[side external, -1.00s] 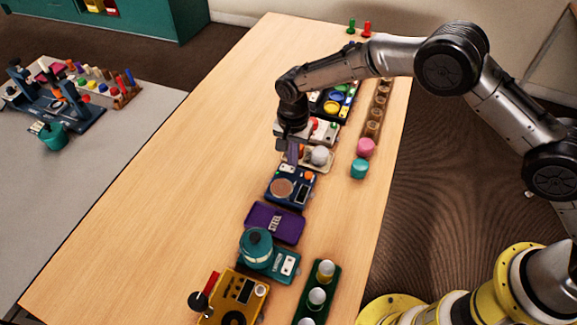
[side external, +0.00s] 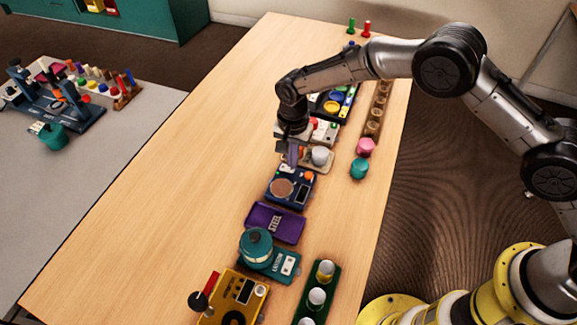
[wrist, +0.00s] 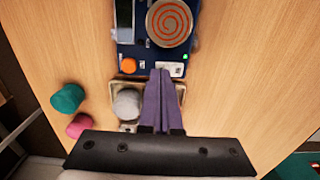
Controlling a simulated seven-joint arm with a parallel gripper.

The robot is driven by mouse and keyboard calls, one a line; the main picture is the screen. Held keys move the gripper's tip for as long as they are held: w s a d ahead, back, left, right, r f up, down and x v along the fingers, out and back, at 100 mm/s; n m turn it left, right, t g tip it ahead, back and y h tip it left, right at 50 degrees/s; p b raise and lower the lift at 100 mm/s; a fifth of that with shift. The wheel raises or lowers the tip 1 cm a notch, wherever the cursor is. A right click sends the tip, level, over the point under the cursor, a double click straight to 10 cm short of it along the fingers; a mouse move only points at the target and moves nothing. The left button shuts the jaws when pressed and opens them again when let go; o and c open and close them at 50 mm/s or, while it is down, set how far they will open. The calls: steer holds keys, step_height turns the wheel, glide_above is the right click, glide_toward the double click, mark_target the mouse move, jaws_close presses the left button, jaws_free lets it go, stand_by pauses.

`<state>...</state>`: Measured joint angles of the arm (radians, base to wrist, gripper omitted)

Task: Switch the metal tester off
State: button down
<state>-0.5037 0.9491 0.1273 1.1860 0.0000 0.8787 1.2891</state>
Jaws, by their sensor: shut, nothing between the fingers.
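The metal tester appears to be the dark blue device with a copper spiral disc (side external: 283,187), a display and an orange button. In the wrist view the tester (wrist: 140,52) is at the top, its spiral disc red-orange and grey. A small green light (wrist: 186,57) glows near its edge, beside a white switch plate (wrist: 176,70). My gripper (wrist: 162,73) has its purple fingers shut and empty, tips at the switch plate; I cannot tell whether they touch it. In the side view my gripper (side external: 291,160) points down just behind the tester.
A beige tray with a grey round piece (side external: 320,156) lies under my fingers. A purple STEEL tray (side external: 275,223), a teal device (side external: 285,265) and a yellow device (side external: 235,295) stand nearer the camera. Pink (side external: 366,146) and teal (side external: 359,169) pieces stand right. The table's left is clear.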

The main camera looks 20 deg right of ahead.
steer(key=shift+f, duration=0.8)
stand_by(0.4)
steer(key=shift+r, duration=3.6)
